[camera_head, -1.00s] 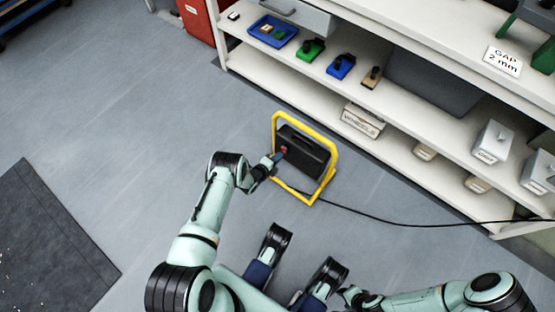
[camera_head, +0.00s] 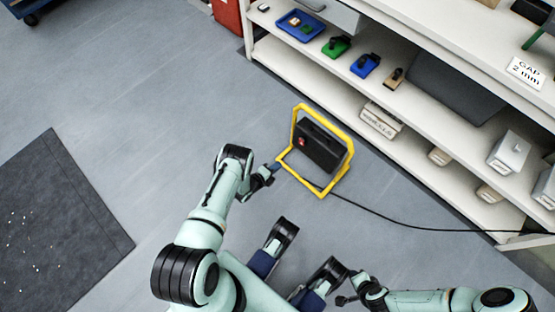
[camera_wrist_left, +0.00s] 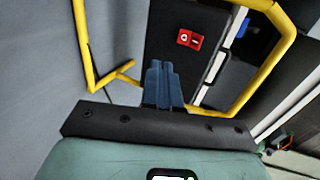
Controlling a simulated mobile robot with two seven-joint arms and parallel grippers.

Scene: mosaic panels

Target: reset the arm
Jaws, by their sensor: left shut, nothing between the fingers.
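My left gripper (camera_head: 275,168) is shut and empty, beside the left side of a black box (camera_head: 325,150) in a yellow tubular frame (camera_head: 294,126) on the floor. A red switch (camera_head: 302,141) sits on the box's face, apart from the fingertips. In the left wrist view the blue fingers (camera_wrist_left: 162,82) are together, below the red switch (camera_wrist_left: 190,39), with the yellow frame (camera_wrist_left: 82,45) around. My right gripper (camera_head: 345,298) is low in the head view, small and dark; its jaws cannot be made out.
A white shelf unit (camera_head: 290,75) stands at the upper right with a blue tray (camera_head: 287,24), small blocks and bins. A black cable (camera_head: 430,227) runs from the frame to the right. A dark mat (camera_head: 60,220) lies at left. Floor between is clear.

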